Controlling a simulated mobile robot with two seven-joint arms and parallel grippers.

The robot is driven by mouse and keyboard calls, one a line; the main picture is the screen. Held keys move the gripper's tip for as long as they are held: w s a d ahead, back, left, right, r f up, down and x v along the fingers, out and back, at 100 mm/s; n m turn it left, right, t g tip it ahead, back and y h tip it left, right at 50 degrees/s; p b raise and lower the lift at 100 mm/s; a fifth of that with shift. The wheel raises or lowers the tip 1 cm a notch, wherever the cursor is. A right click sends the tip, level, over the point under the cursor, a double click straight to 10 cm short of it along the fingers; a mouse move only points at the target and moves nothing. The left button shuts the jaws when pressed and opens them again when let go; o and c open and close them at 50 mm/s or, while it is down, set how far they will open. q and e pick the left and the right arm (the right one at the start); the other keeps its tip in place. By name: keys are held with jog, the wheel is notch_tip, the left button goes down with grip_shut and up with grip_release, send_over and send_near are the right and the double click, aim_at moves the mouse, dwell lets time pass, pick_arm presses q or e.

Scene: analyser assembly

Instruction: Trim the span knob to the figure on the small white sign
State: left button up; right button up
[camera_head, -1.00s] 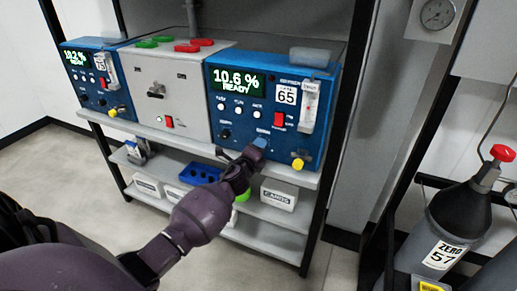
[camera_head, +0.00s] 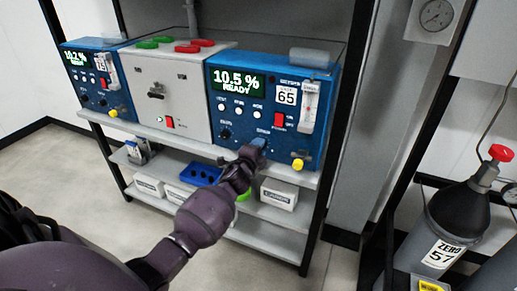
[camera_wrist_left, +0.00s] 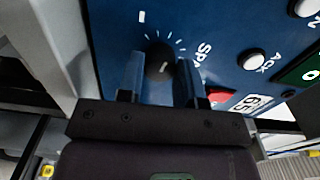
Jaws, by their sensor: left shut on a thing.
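The right blue analyser (camera_head: 324,75) has a green-lettered display (camera_head: 238,82) reading 10.5 % and READY. The black span knob (camera_wrist_left: 160,60) sits on its blue panel, with white tick marks around it, in the left wrist view. My left gripper (camera_wrist_left: 160,78) has its two blue fingers on either side of this knob and is shut on it. In the head view the left gripper (camera_head: 256,145) reaches the lower panel and hides the knob. A small white sign (camera_head: 287,95) on this panel shows 65; its upper line is too small to read. My right gripper is not in view.
A red switch (camera_head: 279,120), white buttons (camera_head: 239,105) and a flow tube (camera_head: 309,105) are close by on the panel. A yellow knob (camera_head: 298,164) is at its lower right. Another blue analyser (camera_head: 72,65) stands far left. A gas cylinder (camera_head: 450,215) labelled ZERO 57 stands right.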

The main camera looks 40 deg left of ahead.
pick_arm(q)
jog(key=o, duration=0.9)
jog(key=shift+s, duration=0.1)
jog(key=p+v, duration=0.1)
jog(key=v, duration=0.9)
jog(key=shift+s+d+p, duration=0.2)
jog(key=shift+s+p, duration=0.1)
jog(key=shift+p, duration=0.05)
